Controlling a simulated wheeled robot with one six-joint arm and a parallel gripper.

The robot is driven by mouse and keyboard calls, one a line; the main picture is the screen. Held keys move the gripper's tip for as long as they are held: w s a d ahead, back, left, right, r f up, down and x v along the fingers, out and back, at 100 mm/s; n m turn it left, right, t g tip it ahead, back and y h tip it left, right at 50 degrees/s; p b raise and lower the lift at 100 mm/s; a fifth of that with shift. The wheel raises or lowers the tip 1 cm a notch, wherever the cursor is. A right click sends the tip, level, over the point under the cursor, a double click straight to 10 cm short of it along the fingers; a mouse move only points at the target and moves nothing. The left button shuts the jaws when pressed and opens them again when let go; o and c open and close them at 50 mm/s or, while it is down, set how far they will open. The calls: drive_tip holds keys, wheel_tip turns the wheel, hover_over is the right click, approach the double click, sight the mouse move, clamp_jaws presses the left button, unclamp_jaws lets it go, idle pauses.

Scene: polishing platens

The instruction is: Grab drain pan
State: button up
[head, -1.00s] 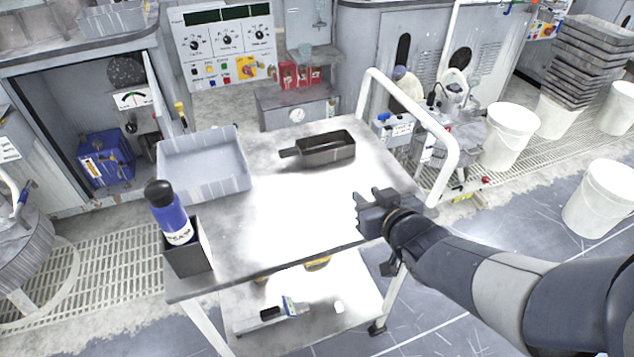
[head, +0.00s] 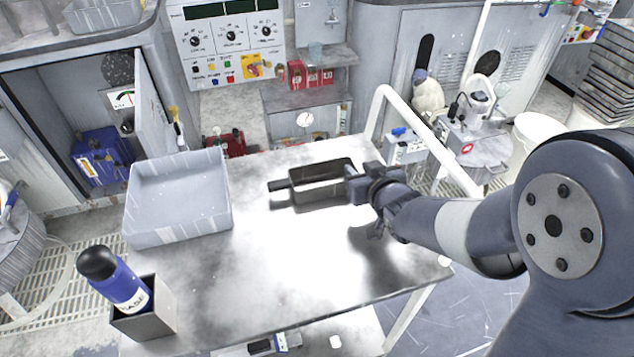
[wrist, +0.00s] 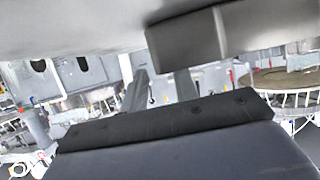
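The drain pan, which I take to be the dark rectangular pan (head: 322,194) with a short stub on its left end, lies on the table (head: 300,250). My gripper (head: 352,184) is at the pan's right end, close to its rim. I cannot tell whether it touches. In the wrist view, the two fingers of my gripper (wrist: 162,90) stand apart with a gap between them. A grey block (wrist: 188,42), probably part of the pan, shows close by the right finger. Nothing is clearly clamped between the fingers.
A grey open bin (head: 180,228) stands on the table's left side. A blue bottle (head: 122,286) stands in a dark holder (head: 148,318) at the front left corner. A white rail (head: 430,135) rises at the table's right back edge. The table's front middle is clear.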

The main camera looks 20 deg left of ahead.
drive_tip(key=shift+w+a+f, duration=0.15)
drive_tip(key=shift+c, duration=0.2)
clamp_jaws()
